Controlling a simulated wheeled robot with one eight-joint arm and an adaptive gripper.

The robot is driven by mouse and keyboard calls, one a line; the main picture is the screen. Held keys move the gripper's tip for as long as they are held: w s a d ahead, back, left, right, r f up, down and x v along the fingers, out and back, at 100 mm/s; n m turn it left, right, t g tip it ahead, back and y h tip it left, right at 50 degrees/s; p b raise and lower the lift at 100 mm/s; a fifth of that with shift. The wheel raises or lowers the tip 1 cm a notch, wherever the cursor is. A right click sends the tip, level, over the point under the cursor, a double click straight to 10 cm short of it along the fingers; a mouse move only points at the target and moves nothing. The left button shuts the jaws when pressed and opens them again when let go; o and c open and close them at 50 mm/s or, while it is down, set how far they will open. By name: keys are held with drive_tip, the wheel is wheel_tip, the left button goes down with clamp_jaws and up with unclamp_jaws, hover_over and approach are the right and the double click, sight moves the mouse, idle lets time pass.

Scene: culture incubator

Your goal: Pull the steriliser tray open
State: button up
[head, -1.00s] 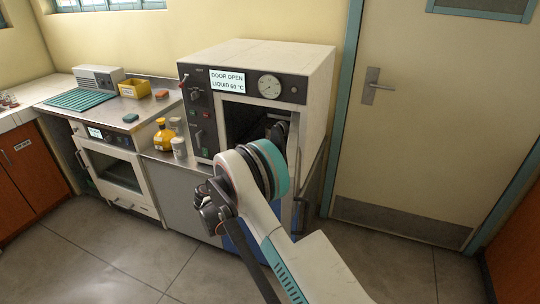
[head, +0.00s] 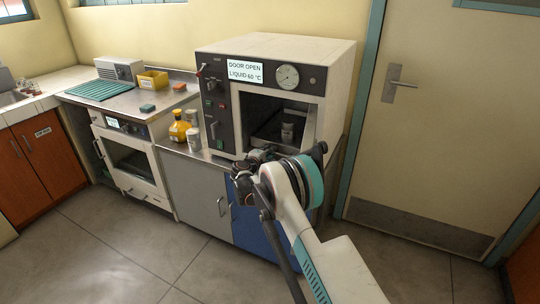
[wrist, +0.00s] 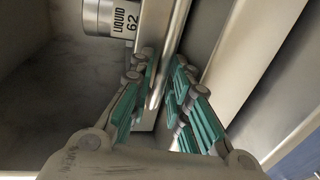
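The steriliser (head: 345,70) stands on the counter with its chamber open; its display reads "DOOR OPEN LIQUID 60 °C". Inside, the metal tray (head: 262,140) carries a grey container (head: 288,133). In the wrist view the container (wrist: 118,18), labelled "LIQUID 62", stands at the top left beside the tray's shiny metal front edge or bar (wrist: 172,45). My gripper (wrist: 164,66) is open, its green-padded fingers on either side of this bar, with gaps showing. In the head view my gripper (head: 262,160) is at the chamber mouth, partly hidden by my wrist.
A yellow bottle (head: 180,130) and a white jar (head: 193,140) stand just left of the steriliser. A lower white oven (head: 130,165) is further left. A closed door (head: 430,130) is on the right. The floor in front is clear.

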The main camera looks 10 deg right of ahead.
drive_tip(key=shift+w+d, duration=0.15)
drive_tip(key=shift+w, duration=0.05)
clamp_jaws()
drive_tip(key=shift+s, duration=0.1)
